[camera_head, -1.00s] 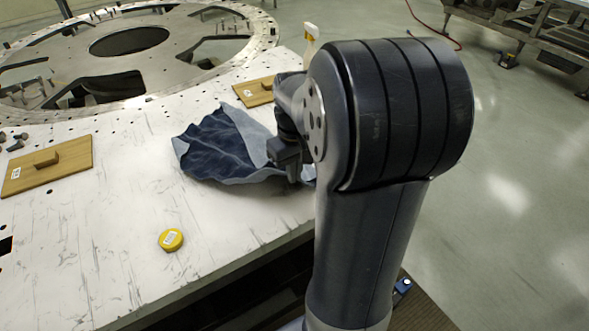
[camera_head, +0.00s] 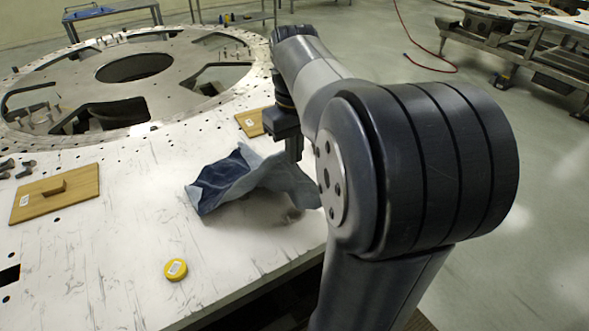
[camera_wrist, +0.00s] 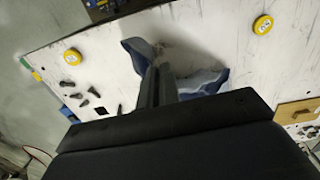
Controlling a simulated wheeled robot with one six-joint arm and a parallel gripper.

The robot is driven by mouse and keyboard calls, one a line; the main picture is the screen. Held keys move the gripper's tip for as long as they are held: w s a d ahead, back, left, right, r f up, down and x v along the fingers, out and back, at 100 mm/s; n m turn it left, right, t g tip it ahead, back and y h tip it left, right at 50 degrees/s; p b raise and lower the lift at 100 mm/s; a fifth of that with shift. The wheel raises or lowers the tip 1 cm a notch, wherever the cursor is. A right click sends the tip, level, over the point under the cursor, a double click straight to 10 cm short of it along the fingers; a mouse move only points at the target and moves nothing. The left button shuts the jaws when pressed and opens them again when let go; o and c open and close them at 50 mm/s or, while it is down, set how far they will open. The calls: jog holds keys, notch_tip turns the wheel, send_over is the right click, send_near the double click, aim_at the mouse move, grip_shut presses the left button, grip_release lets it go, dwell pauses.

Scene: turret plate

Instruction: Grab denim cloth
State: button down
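The denim cloth (camera_head: 240,180) is a crumpled blue piece with a paler underside, above the front right of the white table in the head view. It hangs bunched, partly raised, with a shadow under it. My gripper (camera_head: 294,152) points down at the cloth's upper right part. In the wrist view the gripper's fingers (camera_wrist: 158,75) look closed together, with the cloth (camera_wrist: 204,82) spreading out on both sides of them. The exact pinch point is hidden.
The white table (camera_head: 120,225) carries a yellow round item (camera_head: 175,269), a wooden board with a handle (camera_head: 55,193), another wooden board (camera_head: 250,122) and a large metal ring plate (camera_head: 215,50). Dark small parts (camera_head: 20,168) lie at the left. The table front is mostly clear.

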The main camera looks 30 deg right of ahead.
notch_tip(320, 180, up, 10)
jog(key=shift+r, duration=0.15)
